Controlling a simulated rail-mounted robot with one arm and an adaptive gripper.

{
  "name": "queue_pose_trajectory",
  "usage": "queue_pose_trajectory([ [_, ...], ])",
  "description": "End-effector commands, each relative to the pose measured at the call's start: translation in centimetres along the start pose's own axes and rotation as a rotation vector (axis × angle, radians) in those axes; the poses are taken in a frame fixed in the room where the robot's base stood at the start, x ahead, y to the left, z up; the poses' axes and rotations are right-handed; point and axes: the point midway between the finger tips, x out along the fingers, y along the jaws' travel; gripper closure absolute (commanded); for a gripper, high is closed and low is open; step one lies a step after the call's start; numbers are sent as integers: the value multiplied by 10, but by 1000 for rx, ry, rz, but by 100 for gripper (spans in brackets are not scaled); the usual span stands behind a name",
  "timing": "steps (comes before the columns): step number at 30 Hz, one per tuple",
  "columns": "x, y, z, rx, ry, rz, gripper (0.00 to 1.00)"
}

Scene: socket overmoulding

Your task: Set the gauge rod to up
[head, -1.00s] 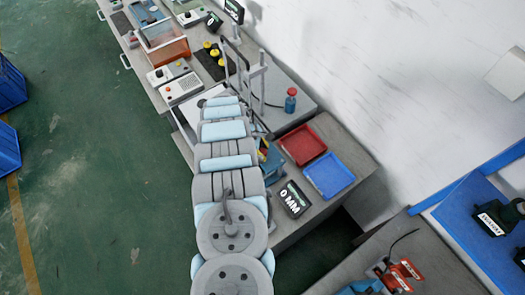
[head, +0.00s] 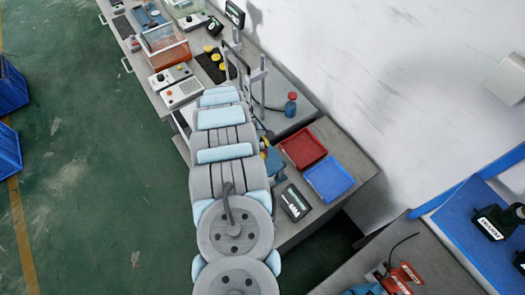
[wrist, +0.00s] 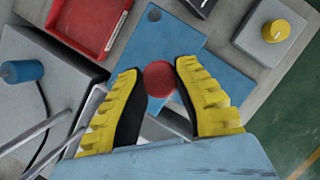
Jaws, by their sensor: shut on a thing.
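In the wrist view, my gripper (wrist: 160,88) has its two yellow, black-padded fingers closed on a round red knob (wrist: 159,79), which I take to be the top of the gauge rod. The knob sits over a blue gauge body (wrist: 185,42) with a round dark spot near its far corner. The rod below the knob is hidden, so I cannot tell its height.
A red tray (head: 303,147) and a blue tray (head: 328,178) lie right of the gauge. In the wrist view, a grey box with a yellow knob (wrist: 276,30) stands at the upper right.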

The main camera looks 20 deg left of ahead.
Motion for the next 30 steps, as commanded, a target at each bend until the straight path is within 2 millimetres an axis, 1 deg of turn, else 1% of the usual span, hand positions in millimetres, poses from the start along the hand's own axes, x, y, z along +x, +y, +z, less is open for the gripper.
queue_pose_trajectory([
  [3, 0, 0, 2, 1, -2, -2, 100],
  [4, 0, 0, 2, 1, -2, -1, 64],
  [5, 0, 0, 2, 1, -2, -1, 55],
  [6, 0, 0, 2, 1, -2, -1, 44],
  [7, 0, 0, 2, 1, -2, -1, 37],
  [16, 0, 0, 1, 0, -1, -1, 37],
  [20, -5, 0, 1, 0, -1, 0, 37],
  [26, -24, 0, 1, 0, -1, -1, 37],
  [30, -46, 2, 1, 1, 0, 4, 37],
])
